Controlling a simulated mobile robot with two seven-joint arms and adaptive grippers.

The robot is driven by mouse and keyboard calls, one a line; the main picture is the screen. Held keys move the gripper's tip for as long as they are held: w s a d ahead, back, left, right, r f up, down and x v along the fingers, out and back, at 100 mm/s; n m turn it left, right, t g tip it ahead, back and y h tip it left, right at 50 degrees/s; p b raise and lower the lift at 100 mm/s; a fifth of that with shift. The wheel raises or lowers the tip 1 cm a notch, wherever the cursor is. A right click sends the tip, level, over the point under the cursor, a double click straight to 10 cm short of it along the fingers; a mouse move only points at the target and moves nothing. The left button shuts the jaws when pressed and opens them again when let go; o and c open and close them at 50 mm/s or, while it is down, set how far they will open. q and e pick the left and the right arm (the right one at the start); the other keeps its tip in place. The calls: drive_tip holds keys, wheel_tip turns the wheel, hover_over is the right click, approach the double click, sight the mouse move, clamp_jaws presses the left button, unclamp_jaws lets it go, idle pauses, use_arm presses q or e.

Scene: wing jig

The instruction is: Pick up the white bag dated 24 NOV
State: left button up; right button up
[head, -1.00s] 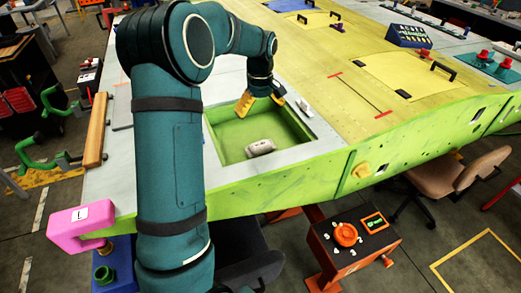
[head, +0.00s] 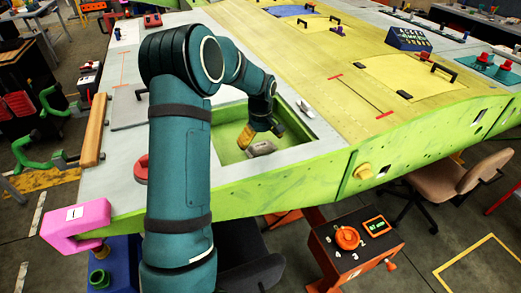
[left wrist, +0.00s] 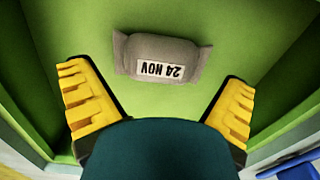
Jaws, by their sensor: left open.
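The bag (head: 262,148) lies on the green floor of the recessed bay (head: 228,157) in the wing. It looks whitish-grey. In the left wrist view the bag (left wrist: 164,56) carries a white label reading 24 NOV, upside down. My left gripper (head: 262,133) is inside the bay, just above and beside the bag. In the left wrist view its yellow fingers (left wrist: 160,108) are spread wide, with the bag ahead of them and nothing between them. My right gripper is not in view.
Green bay walls surround the bag. A small light-coloured object (head: 305,108) lies on the wing by the bay's right rim. A pink clamp (head: 75,222) sits on the near left wing edge. A cart with an orange knob (head: 347,237) stands below the wing.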

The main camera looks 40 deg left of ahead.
sight(260, 145)
use_arm(q)
wheel_tip(260, 145, down, 3)
drive_tip(key=shift+f, duration=0.15)
drive_tip(key=c, duration=1)
